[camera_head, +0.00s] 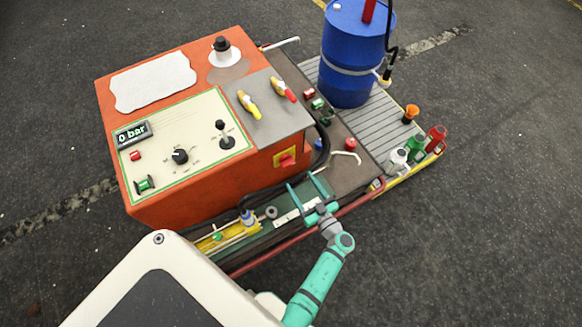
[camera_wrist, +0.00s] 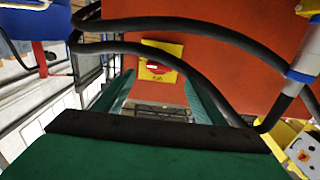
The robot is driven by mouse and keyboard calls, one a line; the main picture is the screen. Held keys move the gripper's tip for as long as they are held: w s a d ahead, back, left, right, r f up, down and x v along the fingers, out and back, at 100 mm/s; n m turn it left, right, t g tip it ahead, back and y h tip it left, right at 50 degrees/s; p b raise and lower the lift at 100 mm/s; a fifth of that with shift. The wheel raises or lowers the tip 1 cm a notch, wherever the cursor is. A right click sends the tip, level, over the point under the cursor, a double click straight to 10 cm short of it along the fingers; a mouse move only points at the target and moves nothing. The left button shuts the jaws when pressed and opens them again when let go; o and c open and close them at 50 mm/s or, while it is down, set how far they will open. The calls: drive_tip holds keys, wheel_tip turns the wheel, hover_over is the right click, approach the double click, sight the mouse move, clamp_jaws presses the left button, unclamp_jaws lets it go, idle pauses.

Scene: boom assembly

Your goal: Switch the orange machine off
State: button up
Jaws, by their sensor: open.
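The orange machine (camera_head: 200,190) fills the middle of the head view, with a control panel on top and a display (camera_head: 132,134) reading "0 bar". On its right side face is a yellow plate (camera_head: 279,153) with a red switch knob (camera_head: 287,161). In the wrist view, the red knob (camera_wrist: 158,68) shows on its yellow plate (camera_wrist: 172,49), straight ahead between my fingers. My gripper (camera_head: 300,180) is open and empty, in front of that face and a little short of the switch. Its fingers also show in the wrist view (camera_wrist: 158,90). The knob's exact setting is too small to tell.
Black hoses (camera_wrist: 140,50) arch across the wrist view, close around the switch. A blue barrel (camera_head: 352,60) stands on the grey slatted deck (camera_head: 385,115) at the right. Yellow and red levers (camera_head: 283,90) sit on top. A red rail (camera_head: 345,208) runs along the near edge.

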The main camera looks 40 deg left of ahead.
sight(287, 162)
drive_tip(key=x, duration=0.8)
drive_tip(key=shift+w+a, duration=0.15)
drive_tip(key=shift+c, duration=0.3)
drive_tip(key=c, duration=1)
